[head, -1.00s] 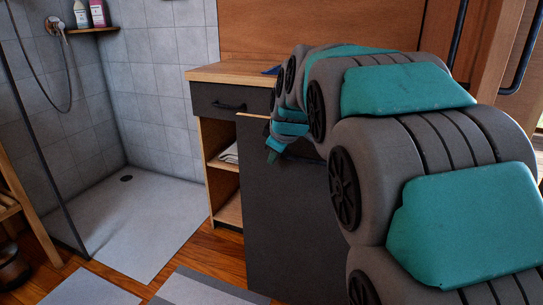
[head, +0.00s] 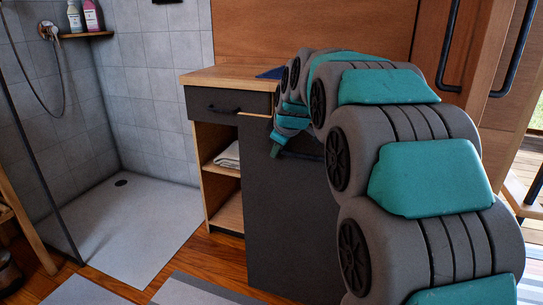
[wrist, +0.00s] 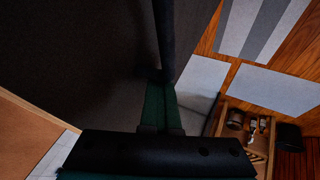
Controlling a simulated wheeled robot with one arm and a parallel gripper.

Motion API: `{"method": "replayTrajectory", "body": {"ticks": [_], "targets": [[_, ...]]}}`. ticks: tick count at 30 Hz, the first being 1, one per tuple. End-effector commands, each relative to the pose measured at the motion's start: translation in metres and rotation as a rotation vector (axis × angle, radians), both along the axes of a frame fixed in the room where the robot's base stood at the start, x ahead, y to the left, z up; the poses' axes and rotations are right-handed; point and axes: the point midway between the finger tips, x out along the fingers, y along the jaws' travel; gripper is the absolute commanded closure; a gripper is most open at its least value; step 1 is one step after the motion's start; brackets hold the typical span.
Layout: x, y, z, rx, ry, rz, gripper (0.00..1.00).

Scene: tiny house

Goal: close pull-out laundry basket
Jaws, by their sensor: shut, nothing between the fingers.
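The pull-out laundry basket shows as a dark grey front panel (head: 285,225) standing out from the wooden cabinet (head: 220,78). Its top edge is light wood, and my arm covers its right side. A dark bar handle (wrist: 165,38) runs along the panel in the wrist view. My gripper (head: 274,152) is at the upper part of the panel's front, by the handle. In the wrist view my green fingers (wrist: 160,103) are together with nothing held, and their tips are close to the bar. I cannot tell whether they touch it. The basket's inside is hidden.
A closed drawer (head: 231,104) and open shelves with a folded towel (head: 228,156) are left of the panel. A shower tray (head: 130,225) and glass edge lie further left. Striped rug (head: 195,290) and wood floor are in front. A wooden stool (wrist: 245,130) shows in the wrist view.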

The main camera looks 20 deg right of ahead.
Motion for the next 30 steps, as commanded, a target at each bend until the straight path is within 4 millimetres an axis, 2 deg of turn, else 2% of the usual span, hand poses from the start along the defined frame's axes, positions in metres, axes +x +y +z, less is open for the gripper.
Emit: {"method": "replayTrajectory", "body": {"ticks": [1, 9, 18, 24, 30], "targets": [[0.012, -0.007, -0.001, 0.002, -0.002, -0.001, 1.0], [0.064, -0.045, 0.0, 0.001, -0.001, -0.002, 1.0], [0.118, -0.085, 0.0, 0.001, 0.001, -0.002, 1.0], [0.149, -0.108, 0.003, -0.002, -0.002, -0.001, 1.0], [0.171, -0.124, 0.001, -0.001, 0.002, 0.0, 1.0]]}}
